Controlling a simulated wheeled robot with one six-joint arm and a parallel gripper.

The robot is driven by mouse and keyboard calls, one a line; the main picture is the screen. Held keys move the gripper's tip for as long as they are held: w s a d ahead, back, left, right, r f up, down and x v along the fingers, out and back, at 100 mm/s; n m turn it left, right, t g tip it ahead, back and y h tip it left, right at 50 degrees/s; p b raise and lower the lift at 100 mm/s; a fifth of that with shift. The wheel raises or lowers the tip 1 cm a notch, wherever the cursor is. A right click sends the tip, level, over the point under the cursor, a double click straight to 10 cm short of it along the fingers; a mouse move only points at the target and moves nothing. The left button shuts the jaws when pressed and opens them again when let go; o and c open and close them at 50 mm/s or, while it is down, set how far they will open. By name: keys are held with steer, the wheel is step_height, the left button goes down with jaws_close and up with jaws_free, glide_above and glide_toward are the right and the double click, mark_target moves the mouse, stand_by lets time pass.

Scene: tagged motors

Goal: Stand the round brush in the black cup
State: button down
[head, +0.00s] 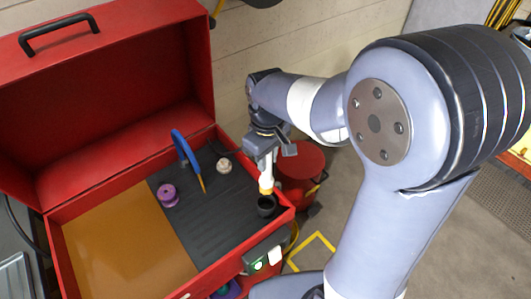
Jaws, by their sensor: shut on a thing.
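The black cup (266,208) stands at the right front corner of the dark mat inside the open red toolbox. My gripper (266,176) points down directly above it. It is shut on a small pale and yellow piece, which I take for the round brush (266,187). The brush is roughly upright. Its lower end is at the cup's mouth; I cannot tell whether it is inside the cup or just above it. The jaws are small and partly hidden by my wrist.
A purple spool-like part (168,195), a blue curved tool with an orange tip (186,152) and a beige knob (224,165) are on the dark mat. The orange-brown panel (125,245) is bare. The red lid (110,90) stands open behind. A red canister (300,163) is outside, right.

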mark_target(267, 182)
steer(key=shift+f+b, duration=4.1)
steer(key=shift+f, duration=1.35)
steer(key=c, duration=1.1)
jaws_free()
steer(key=shift+r, duration=0.1)
step_height(267, 182, up, 11)
steer(key=shift+f, duration=0.15)
